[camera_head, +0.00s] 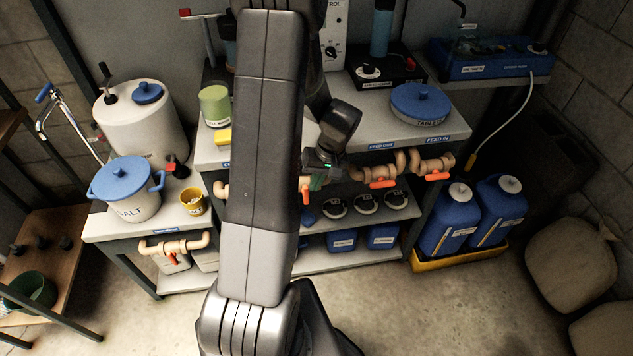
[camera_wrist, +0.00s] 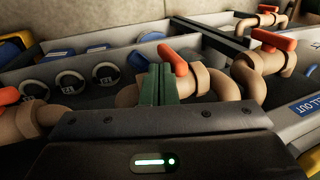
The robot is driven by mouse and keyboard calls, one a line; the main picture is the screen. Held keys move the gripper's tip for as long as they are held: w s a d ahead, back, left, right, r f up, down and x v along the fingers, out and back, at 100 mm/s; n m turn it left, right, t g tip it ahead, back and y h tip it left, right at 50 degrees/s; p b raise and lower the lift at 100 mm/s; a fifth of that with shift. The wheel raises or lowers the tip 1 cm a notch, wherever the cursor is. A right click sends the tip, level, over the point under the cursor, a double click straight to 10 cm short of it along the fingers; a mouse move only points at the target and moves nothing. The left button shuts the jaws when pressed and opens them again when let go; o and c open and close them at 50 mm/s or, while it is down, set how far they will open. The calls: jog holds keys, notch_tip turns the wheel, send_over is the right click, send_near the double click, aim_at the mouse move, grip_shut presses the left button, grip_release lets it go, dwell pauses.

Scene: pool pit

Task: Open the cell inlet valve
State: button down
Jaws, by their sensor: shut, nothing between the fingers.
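My gripper (camera_head: 318,181) is in front of the bench, low by its front edge and partly hidden by my arm. In the wrist view its green fingers (camera_wrist: 162,80) are shut with nothing between them. An orange valve handle (camera_wrist: 173,60) on a tan pipe shows right beside the fingertips; I cannot tell if they touch. Another orange-handled valve (camera_wrist: 273,40) is to the right, near a blue label ending in "ELL OUT" (camera_wrist: 308,105). No cell inlet label is readable. In the head view an orange handle (camera_head: 306,190) shows just beside my gripper.
Feed-out (camera_head: 383,183) and feed-in (camera_head: 437,177) orange handles are to the right of my gripper. Blue jugs (camera_head: 455,218) stand in a yellow tray. The front floor is open.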

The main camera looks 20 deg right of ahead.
aim_at(303, 192)
jog(key=shift+w+a+r+h+b, duration=0.15)
jog(key=shift+a+h+b, duration=0.2)
jog(key=shift+h, duration=0.45)
jog(key=h+b, duration=0.1)
jog(key=a+g+h+b, duration=0.1)
jog(key=h+b, duration=0.1)
jog(key=shift+w+a, duration=0.1)
jog(key=shift+a, duration=0.2)
jog(key=a+h+b, duration=0.1)
jog(key=h+b, duration=0.1)
jog(key=b, duration=0.3)
jog(key=a+g+h+b, duration=0.1)
jog(key=h+b, duration=0.2)
jog(key=b, duration=0.2)
jog(key=w+a+f+g+h+b, duration=0.1)
jog(key=a+h+b, duration=0.1)
jog(key=b, duration=0.4)
jog(key=shift+f+h, duration=0.1)
jog(key=shift+h, duration=0.5)
jog(key=shift+r, duration=0.2)
jog(key=shift+r+p, duration=0.1)
jog(key=shift+p, duration=0.2)
jog(key=shift+r+p, duration=0.45)
jog(key=shift+r, duration=0.25)
